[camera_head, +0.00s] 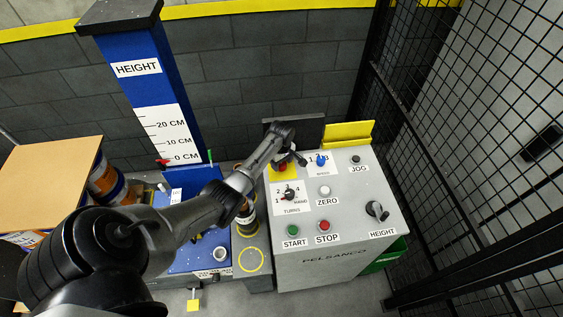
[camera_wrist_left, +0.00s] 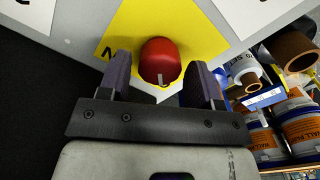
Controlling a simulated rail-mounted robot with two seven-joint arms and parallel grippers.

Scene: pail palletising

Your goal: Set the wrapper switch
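The grey control panel (camera_head: 345,190) stands right of centre. Its red rotary knob (camera_head: 282,169) sits on a yellow plate at the panel's upper left. It also shows in the left wrist view (camera_wrist_left: 160,58), with a white pointer mark towards the gripper. My left gripper (camera_head: 293,158) is at this knob. In the left wrist view its fingers are apart, one on each side of the knob, with gaps visible. Other controls are the TURNS dial (camera_head: 289,194), a blue SPEED knob (camera_head: 320,160) and the black HEIGHT knob (camera_head: 377,210). My right gripper is not in view.
Close by are the ZERO (camera_head: 324,190), START (camera_head: 293,230), STOP (camera_head: 324,225) and JOG (camera_head: 356,159) buttons. A blue HEIGHT column (camera_head: 145,88) stands at the back left. Pails (camera_head: 105,183) stand at the left. A black mesh fence (camera_head: 480,130) closes the right side.

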